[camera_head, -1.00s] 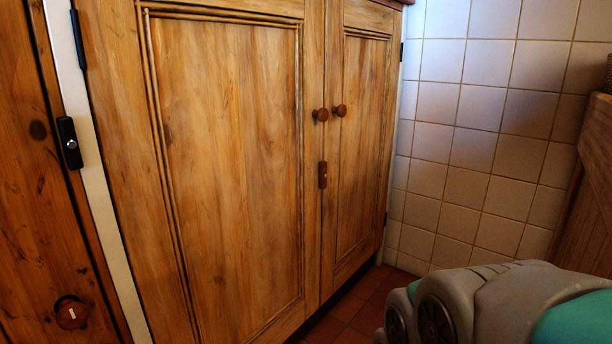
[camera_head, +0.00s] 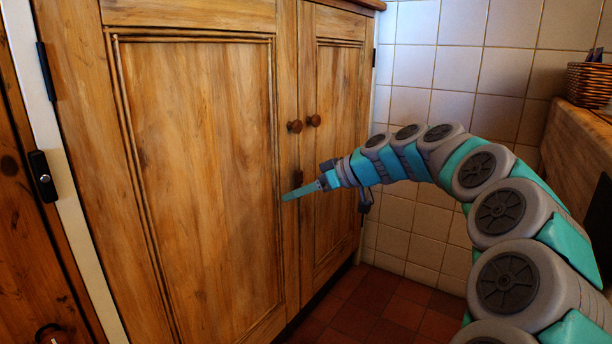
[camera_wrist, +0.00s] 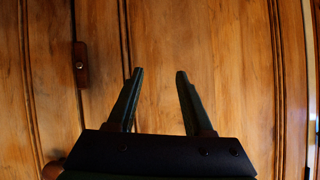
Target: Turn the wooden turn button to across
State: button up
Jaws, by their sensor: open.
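The wooden turn button (camera_wrist: 81,65) is a small dark reddish-brown piece at the seam between the two cabinet doors. Its long side runs upright, along the seam. In the head view it is largely hidden behind my gripper (camera_head: 298,191). In the wrist view my gripper (camera_wrist: 155,74) is open and empty, its two fingers apart before a plain door panel. The button stands to the left of both fingers there, apart from them. In the head view the fingers point left, in front of the left door (camera_head: 200,150).
Two round knobs, left (camera_head: 295,126) and right (camera_head: 314,120), stick out above the button. A black latch (camera_head: 42,176) sits at the far left. A tiled wall (camera_head: 460,75) and a wooden counter (camera_head: 575,135) with a wicker basket (camera_head: 588,84) are at right. Red floor tiles (camera_head: 355,305) lie below.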

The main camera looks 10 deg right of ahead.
aim_at(302, 180)
jog(key=w+d+t, duration=0.3)
jog(key=w+d, duration=0.4)
jog(key=d, duration=0.2)
jog(key=x, duration=0.7)
jog(key=shift+w+a+r, duration=0.1)
jog(key=shift+w+a, duration=0.1)
jog(key=shift+w, duration=0.25)
jog(key=shift+c, duration=0.2)
grip_shut()
jog(key=shift+h, duration=0.3)
